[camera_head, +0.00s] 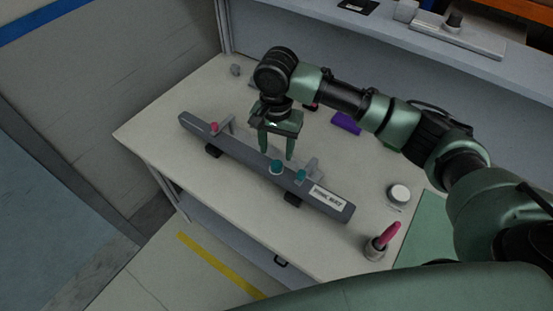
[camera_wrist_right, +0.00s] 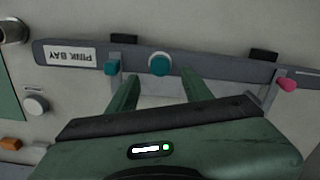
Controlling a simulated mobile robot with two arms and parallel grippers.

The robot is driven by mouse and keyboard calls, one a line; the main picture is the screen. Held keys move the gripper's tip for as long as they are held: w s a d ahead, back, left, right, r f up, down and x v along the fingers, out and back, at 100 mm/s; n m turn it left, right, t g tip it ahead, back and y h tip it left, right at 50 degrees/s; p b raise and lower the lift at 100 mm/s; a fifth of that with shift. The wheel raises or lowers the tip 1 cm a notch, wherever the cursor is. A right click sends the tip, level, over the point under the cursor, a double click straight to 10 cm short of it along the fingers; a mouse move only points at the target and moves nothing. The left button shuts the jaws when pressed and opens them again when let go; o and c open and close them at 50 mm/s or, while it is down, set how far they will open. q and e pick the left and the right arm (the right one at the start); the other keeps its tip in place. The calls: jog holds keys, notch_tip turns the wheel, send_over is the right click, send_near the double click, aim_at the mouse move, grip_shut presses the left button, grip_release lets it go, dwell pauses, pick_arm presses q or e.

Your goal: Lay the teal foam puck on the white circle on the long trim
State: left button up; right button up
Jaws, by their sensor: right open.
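The long grey trim (camera_head: 240,152) lies diagonally across the table on dark supports, with a "PINK BAY" label at its right end. The teal foam puck (camera_head: 277,167) sits on the trim, right of its middle; in the right wrist view the puck (camera_wrist_right: 160,65) is on the trim between the fingertips. A thin pale edge shows around it, but I cannot make out the white circle clearly. My right gripper (camera_head: 277,154) points down over the trim, open, with its fingers apart from the puck; its fingers also show in the wrist view (camera_wrist_right: 161,88). My left gripper is not in view.
Brackets on the trim carry a teal knob (camera_head: 301,175) and a pink knob (camera_head: 214,127). A purple block (camera_head: 346,123) lies behind. A white round container (camera_head: 398,193) and a cup with a pink item (camera_head: 376,249) stand to the right.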

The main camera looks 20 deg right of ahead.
aim_at(276, 165)
notch_tip(276, 165, up, 7)
jog(key=b, duration=0.1)
jog(key=shift+f, duration=0.2)
jog(key=shift+a+f, duration=0.1)
dwell(0.4)
